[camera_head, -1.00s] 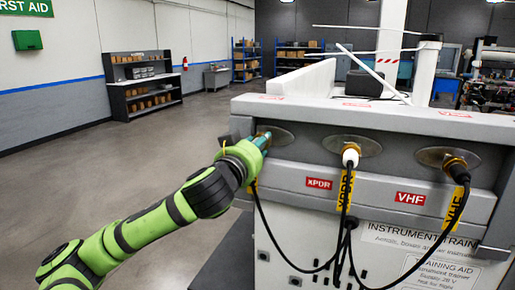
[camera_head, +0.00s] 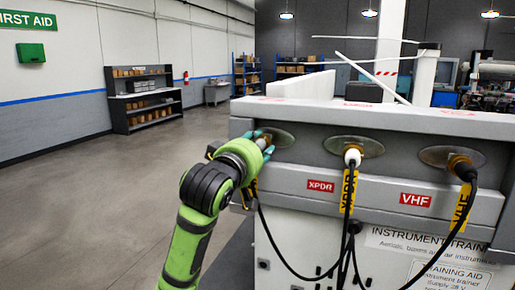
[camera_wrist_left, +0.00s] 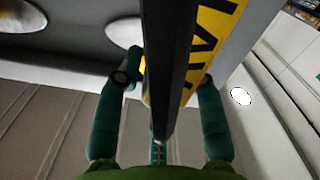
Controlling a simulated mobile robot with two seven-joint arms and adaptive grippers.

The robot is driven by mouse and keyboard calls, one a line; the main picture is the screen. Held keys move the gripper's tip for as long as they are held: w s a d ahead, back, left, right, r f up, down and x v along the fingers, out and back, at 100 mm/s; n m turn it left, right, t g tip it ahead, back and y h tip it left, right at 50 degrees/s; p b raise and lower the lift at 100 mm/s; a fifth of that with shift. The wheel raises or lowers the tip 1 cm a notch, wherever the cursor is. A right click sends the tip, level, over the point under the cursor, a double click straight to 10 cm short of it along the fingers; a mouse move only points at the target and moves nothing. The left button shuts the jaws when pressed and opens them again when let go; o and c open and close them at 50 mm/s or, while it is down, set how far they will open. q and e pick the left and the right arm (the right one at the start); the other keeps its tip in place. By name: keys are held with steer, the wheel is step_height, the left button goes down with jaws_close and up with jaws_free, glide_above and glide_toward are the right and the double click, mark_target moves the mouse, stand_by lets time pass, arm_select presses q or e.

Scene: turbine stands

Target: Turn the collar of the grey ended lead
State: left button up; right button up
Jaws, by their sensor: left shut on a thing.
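My left gripper (camera_head: 264,143) is at the leftmost round socket plate (camera_head: 277,136) on the grey panel, shut on the connector of the lead there. A small pale grey bit of this lead's end (camera_head: 261,143) shows between the teal fingers; its collar is mostly hidden. The lead's black cable (camera_head: 266,225) hangs below. In the left wrist view the dark lead (camera_wrist_left: 168,60) with its yellow tag (camera_wrist_left: 212,35) runs between the two fingers (camera_wrist_left: 165,85). The middle lead has a white end (camera_head: 352,157). The right lead has a dark end (camera_head: 465,171). My right gripper is out of view.
The yellow-tagged middle and right leads hang close by, their cables meeting below the panel. Red XPDR (camera_head: 320,186) and VHF (camera_head: 415,200) labels sit beneath the sockets. Open floor (camera_head: 110,200) lies to the left, with a shelf unit (camera_head: 143,98) far behind.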

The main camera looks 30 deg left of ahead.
arm_select(q)
steer(key=n, duration=0.3)
steer(key=shift+n+p, duration=0.3)
steer(key=shift+p, duration=0.05)
steer(key=shift+n+p, duration=0.45)
steer(key=shift+n, duration=1.05)
steer(key=o, duration=1.2)
steer(key=shift+c, duration=0.2)
steer(key=v, duration=0.7)
steer(key=shift+s, duration=0.25)
steer(key=shift+f, duration=0.1)
